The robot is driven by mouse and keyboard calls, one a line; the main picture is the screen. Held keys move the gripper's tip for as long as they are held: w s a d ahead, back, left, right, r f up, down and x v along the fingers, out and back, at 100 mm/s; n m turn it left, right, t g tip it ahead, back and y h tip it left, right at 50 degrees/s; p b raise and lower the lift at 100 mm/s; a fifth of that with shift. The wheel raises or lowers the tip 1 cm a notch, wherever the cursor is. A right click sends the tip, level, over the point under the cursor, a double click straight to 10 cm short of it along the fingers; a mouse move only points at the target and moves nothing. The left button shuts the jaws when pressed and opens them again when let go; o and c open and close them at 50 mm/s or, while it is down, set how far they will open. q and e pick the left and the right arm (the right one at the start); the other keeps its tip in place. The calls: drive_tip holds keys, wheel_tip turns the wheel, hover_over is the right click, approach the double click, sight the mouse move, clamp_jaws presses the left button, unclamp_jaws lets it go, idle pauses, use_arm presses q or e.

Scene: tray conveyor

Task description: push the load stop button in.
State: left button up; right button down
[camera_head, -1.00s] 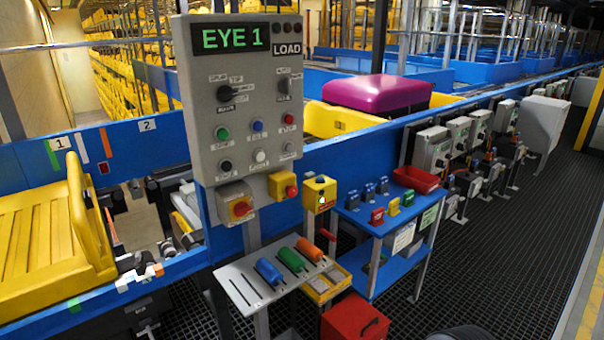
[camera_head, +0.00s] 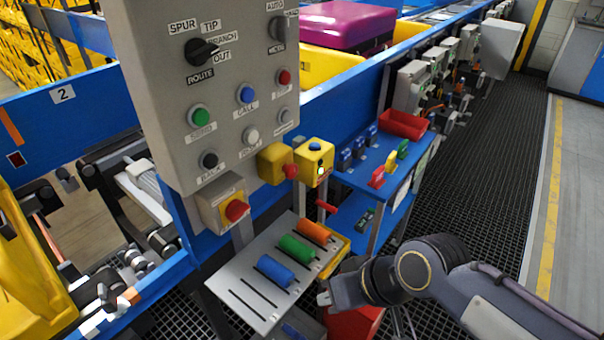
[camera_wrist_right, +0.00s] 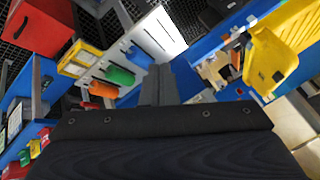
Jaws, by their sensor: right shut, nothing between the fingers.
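The grey control panel (camera_head: 150,120) stands upright at the upper left in the head view. A round red button (camera_head: 284,77) sits at its right side, right of the blue button (camera_head: 246,94); its small label is hard to read. My right gripper (camera_head: 325,298) is shut and empty, low beside the slotted plate, well below and to the right of the red button. Its closed fingers (camera_wrist_right: 158,85) also show in the right wrist view, where the button does not show. My left gripper is not in view.
Red mushroom knobs (camera_head: 236,210) sit on yellow boxes below the panel. A slotted plate (camera_head: 235,285) holds blue, green and orange cylinders. A blue shelf (camera_head: 350,180) with a red bin (camera_head: 402,124) stands to the right. The grating floor (camera_head: 480,150) at right is largely open.

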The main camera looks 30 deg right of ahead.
sight(295, 173)
drive_tip(key=w+m+t+y+b, duration=0.2)
drive_tip(key=w+m+y+b, duration=0.35)
drive_tip(key=m, duration=0.75)
drive_tip(key=w+d+m+t+h+b, duration=0.1)
drive_tip(key=w+d+m+t, duration=0.3)
drive_tip(key=d+m, duration=0.4)
drive_tip(key=w+d+m+t+h+b, duration=0.2)
drive_tip(key=w+d+m+t, duration=0.3)
drive_tip(key=d+m, duration=0.3)
drive_tip(key=shift+w+d+r+m, duration=0.2)
drive_tip(key=shift+w+m, duration=0.3)
drive_tip(key=shift+m, duration=0.2)
drive_tip(key=shift+w+a, duration=0.1)
drive_tip(key=x, duration=1.4)
drive_tip(key=shift+p, duration=0.3)
